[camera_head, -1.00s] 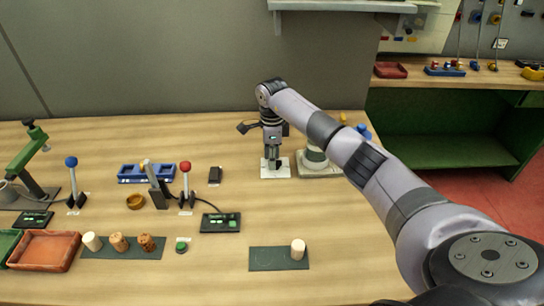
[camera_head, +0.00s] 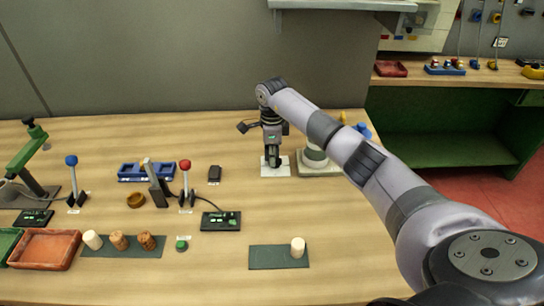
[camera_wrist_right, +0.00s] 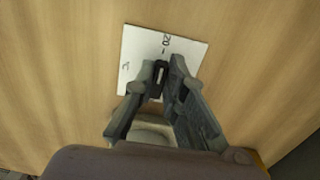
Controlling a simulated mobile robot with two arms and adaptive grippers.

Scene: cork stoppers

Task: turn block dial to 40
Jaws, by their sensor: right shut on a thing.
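The dial's white plate (camera_head: 276,173) lies on the wooden table, right of the middle. It also shows in the right wrist view (camera_wrist_right: 140,48), with a "20" and a tick near its top edge and another mark at its left. A dark knob (camera_wrist_right: 161,73) with a pale line stands on the plate. My right gripper (camera_head: 273,162) points down over the plate. In the right wrist view my right gripper (camera_wrist_right: 165,70) has its fingers on both sides of the knob, shut on it. The fingers hide much of the scale, and I cannot read the set value. My left gripper is not in view.
A pale round fixture on a base (camera_head: 319,170) stands close right of the dial. A dark mat (camera_head: 268,258) with a pale cork is in front. The table between is clear.

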